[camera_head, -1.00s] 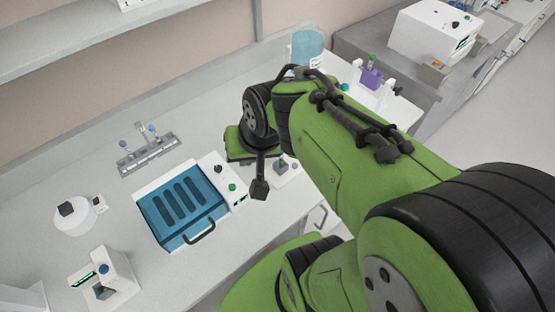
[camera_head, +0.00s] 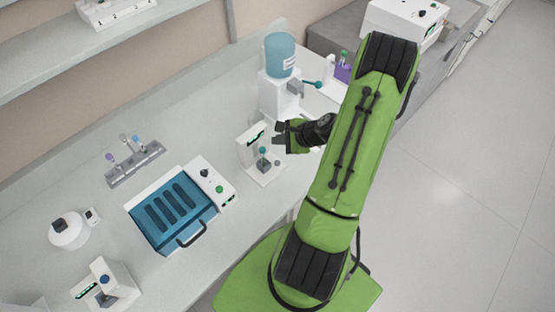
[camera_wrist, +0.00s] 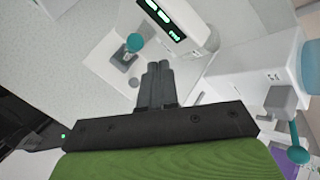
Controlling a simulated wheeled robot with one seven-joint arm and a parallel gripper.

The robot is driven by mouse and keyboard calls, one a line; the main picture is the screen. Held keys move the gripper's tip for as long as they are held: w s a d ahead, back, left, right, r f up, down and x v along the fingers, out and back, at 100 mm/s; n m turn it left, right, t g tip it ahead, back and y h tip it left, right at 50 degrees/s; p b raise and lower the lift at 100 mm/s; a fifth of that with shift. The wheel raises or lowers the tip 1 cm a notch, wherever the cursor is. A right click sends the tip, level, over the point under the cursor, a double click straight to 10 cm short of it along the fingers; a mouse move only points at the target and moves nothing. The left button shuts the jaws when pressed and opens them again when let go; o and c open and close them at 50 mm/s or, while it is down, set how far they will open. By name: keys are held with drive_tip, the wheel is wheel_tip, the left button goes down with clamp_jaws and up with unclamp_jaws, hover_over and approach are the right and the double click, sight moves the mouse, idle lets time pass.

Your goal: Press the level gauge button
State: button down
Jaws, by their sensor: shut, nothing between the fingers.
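A white device with a lit green display, which I take as the level gauge (camera_head: 247,152), stands on the bench near the middle of the head view. A teal ball (camera_head: 262,150) tops a small grey block on its base. A small round grey button (camera_head: 277,163) sits on the base beside the block. In the wrist view the button (camera_wrist: 133,83) is just left of my fingertips, and the display (camera_wrist: 163,20) is above them. My gripper (camera_head: 278,133) is shut and empty, its fingers (camera_wrist: 157,68) together over the base. I cannot tell how high above it they are.
A water dispenser with a blue bottle (camera_head: 280,55) stands behind the gauge; its teal-knobbed tap (camera_wrist: 297,154) is near my gripper. A blue-lidded box (camera_head: 172,212) is to the left, with a tube rack (camera_head: 135,165) behind it. The bench between box and gauge is clear.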

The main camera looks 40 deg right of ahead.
drive_tip(key=shift+f, duration=0.15)
drive_tip(key=b, duration=0.7)
hover_over(280, 165)
wheel_tip(280, 165, down, 9)
drive_tip(key=shift+a+r, duration=0.1)
idle(1.7)
drive_tip(key=shift+f+b, duration=0.4)
drive_tip(key=shift+b, duration=0.05)
drive_tip(key=shift+f+b, duration=0.4)
drive_tip(key=shift+f, duration=0.05)
idle(0.4)
drive_tip(key=shift+r+p, duration=0.65)
drive_tip(key=shift+r, duration=0.25)
drive_tip(key=shift+r, duration=0.1)
